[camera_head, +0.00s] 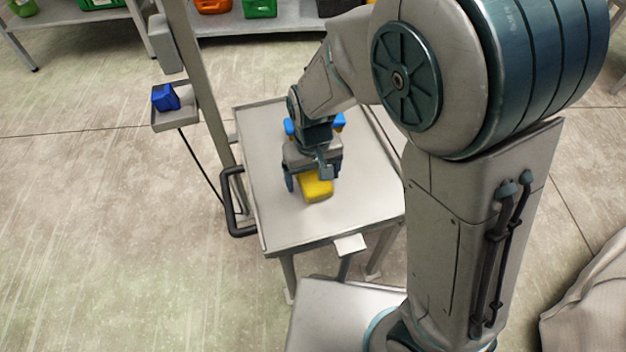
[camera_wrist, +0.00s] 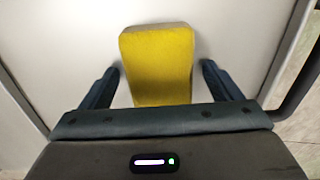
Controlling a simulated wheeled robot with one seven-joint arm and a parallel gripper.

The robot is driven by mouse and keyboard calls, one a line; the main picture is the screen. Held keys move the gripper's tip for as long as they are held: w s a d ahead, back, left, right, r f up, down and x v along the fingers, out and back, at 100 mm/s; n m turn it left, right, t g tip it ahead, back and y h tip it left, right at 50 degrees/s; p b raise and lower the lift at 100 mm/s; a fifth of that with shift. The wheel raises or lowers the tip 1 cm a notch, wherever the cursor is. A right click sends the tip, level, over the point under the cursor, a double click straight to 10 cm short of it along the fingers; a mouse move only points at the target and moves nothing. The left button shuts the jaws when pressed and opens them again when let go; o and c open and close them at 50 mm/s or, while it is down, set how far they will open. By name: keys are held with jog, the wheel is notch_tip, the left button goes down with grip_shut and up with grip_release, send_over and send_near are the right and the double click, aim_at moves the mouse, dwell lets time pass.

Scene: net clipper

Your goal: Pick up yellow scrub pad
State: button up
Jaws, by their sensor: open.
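The yellow scrub pad (camera_head: 316,186) lies on the grey metal cart top (camera_head: 365,190), partly hidden by my gripper in the head view. In the wrist view the yellow pad (camera_wrist: 158,62) stands between my two dark fingers, with a small gap on each side. My gripper (camera_wrist: 160,88) is open, close over the pad and not closed on it.
The cart has a raised rim and a black handle (camera_head: 232,205) at the left. A post with a small shelf (camera_head: 178,118) holding a blue block (camera_head: 165,97) stands left. The cart's front and right are clear.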

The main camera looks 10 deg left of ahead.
aim_at(312, 179)
jog(key=c, duration=1.1)
jog(key=shift+o, duration=0.2)
jog(key=shift+r, duration=0.15)
jog(key=r+p, duration=0.2)
jog(key=r, duration=0.1)
jog(key=s+r+p, duration=0.1)
jog(key=r, duration=0.1)
jog(key=s+d+r+p, duration=0.2)
jog(key=s+r+p, duration=0.2)
jog(key=s, duration=0.6)
jog(key=shift+s+d+r, duration=0.2)
jog(key=shift+d+r, duration=0.1)
jog(key=shift+r, duration=0.6)
